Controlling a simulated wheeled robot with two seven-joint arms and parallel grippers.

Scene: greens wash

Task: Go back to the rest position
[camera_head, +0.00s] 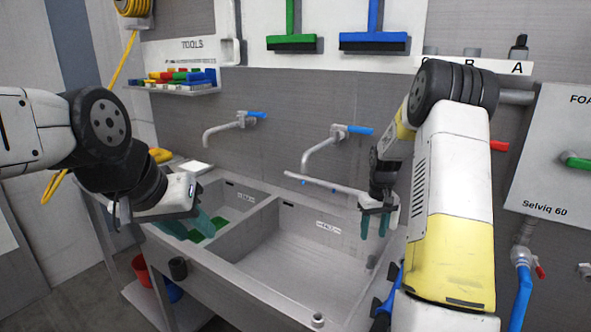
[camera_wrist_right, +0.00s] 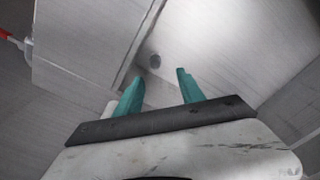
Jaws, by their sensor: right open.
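My left gripper (camera_head: 190,225) hangs over the left basin (camera_head: 252,205) of the double sink, its teal fingers apart with nothing seen between them. Something green (camera_head: 218,224) lies in that basin beside and behind the fingers; what it is cannot be told. My right gripper (camera_head: 377,222) is above the right end of the right basin (camera_head: 290,262), pointing down. The right wrist view shows its two teal fingers (camera_wrist_right: 158,95) wide apart and empty, with the bare basin and a round drain below.
Two taps with blue levers (camera_head: 257,115) (camera_head: 360,130) reach over the sink. A tool shelf (camera_head: 185,88) with coloured blocks and hanging squeegees (camera_head: 375,42) are on the wall. A foam panel (camera_head: 555,150) and blue hose (camera_head: 521,295) stand right. A red bucket (camera_head: 141,272) sits below left.

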